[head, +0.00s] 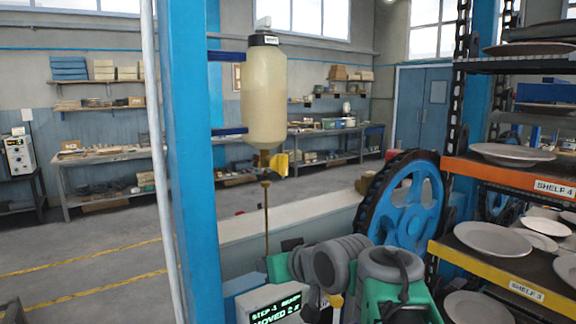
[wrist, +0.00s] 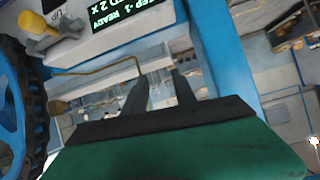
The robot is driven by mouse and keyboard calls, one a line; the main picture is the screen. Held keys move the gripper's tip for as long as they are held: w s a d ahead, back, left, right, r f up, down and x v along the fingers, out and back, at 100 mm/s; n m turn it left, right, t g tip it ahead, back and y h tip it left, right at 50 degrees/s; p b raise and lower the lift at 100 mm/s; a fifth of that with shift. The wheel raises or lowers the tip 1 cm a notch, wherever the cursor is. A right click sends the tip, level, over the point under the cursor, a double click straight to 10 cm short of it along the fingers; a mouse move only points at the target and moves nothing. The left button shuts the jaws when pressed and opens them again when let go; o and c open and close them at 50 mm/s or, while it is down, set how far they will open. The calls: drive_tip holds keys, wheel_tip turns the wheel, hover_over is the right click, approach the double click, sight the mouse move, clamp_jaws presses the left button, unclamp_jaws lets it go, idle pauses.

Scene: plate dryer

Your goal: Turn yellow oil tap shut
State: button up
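The yellow oil tap (head: 280,163) sits in the head view at the bottom of a cream oil bottle (head: 264,95), which hangs beside a blue post. Its yellow handle stands roughly upright to the right of the brass fitting. A thin brass rod (head: 266,220) runs down below it. My gripper (wrist: 160,92) shows in the wrist view with its two dark fingers apart and nothing seen between them. My green and grey arm is low in the head view, below and to the right of the tap. I cannot make out the tap for certain in the wrist view.
A blue post (head: 190,150) stands left of the bottle. A blue wheel with a black toothed rim (head: 405,210) and plate racks (head: 515,175) are at the right. A box with a lit display (head: 277,303) is below; a yellow knob (wrist: 40,22) shows in the wrist view.

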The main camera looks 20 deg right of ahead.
drive_tip(key=shift+o, duration=0.2)
drive_tip(key=w+d+r+t, duration=0.1)
drive_tip(key=d+r, duration=0.3)
drive_tip(key=r, duration=0.4)
drive_tip(key=shift+d+r+t, duration=0.4)
drive_tip(key=shift+t, duration=0.5)
drive_tip(key=n+t+y, duration=0.2)
drive_tip(key=t, duration=0.1)
approach(286, 164)
drive_tip(key=p+x, duration=0.2)
drive_tip(key=x, duration=0.5)
drive_tip(key=shift+w+a+r+p, duration=0.15)
drive_tip(key=shift+w+r+p, duration=0.05)
drive_tip(key=shift+p, duration=0.1)
drive_tip(key=shift+w+f, duration=0.15)
drive_tip(key=shift+w, duration=0.4)
drive_tip(key=shift+c, duration=0.5)
clamp_jaws()
